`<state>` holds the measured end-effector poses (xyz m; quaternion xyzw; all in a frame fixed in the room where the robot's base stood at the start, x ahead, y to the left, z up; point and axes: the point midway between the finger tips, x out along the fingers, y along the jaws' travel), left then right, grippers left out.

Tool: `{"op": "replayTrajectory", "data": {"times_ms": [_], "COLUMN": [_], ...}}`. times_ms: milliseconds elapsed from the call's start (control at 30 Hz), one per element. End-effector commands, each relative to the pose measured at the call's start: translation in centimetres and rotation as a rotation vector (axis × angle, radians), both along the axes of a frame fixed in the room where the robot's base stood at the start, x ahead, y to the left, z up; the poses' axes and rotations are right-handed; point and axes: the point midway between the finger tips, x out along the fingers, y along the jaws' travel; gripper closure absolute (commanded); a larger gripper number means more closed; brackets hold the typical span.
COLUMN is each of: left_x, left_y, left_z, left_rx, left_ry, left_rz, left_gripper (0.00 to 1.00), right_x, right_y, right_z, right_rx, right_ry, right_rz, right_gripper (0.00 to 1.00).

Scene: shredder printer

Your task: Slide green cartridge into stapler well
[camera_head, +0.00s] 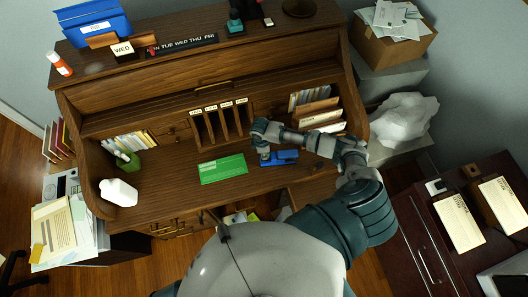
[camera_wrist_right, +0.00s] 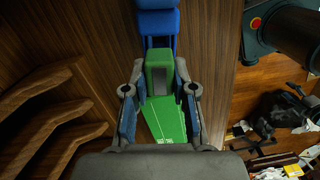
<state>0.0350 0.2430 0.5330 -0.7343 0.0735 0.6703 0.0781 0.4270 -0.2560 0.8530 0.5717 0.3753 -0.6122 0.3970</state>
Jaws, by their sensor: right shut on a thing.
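The blue stapler (camera_head: 284,157) lies on the desk's writing surface, right of the green mat (camera_head: 222,169). In the right wrist view the stapler (camera_wrist_right: 158,25) is at the top, with a darker blue part nearer my fingers. My right gripper (camera_head: 264,155) is beside the stapler's left end. In the right wrist view my right gripper (camera_wrist_right: 159,76) is shut on the green cartridge (camera_wrist_right: 158,68), held between both fingers. The cartridge's far end points at the stapler and looks close to it; I cannot tell if they touch. My left gripper is not in view.
Wooden pigeonholes (camera_head: 222,122) and slanted file slots (camera_head: 320,112) stand behind the work area. The desk surface between cup and mat is clear.

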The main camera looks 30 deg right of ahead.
Motion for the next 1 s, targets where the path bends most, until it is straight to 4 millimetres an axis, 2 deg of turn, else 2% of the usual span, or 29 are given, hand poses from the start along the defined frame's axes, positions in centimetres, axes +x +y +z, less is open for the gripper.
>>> {"op": "replayTrajectory", "data": {"times_ms": [267, 1000], "left_x": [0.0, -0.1], "left_y": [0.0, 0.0], "left_z": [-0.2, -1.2], "left_rx": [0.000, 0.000], "left_ry": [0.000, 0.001], "left_rz": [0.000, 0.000], "left_gripper": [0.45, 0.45], "right_x": [0.0, 0.0], "right_y": [0.0, 0.0], "right_z": [-0.3, -2.5], "right_rx": [0.000, 0.000], "right_ry": [0.000, 0.000], "right_rz": [0.000, -0.001], "right_gripper": [1.00, 1.00]}}
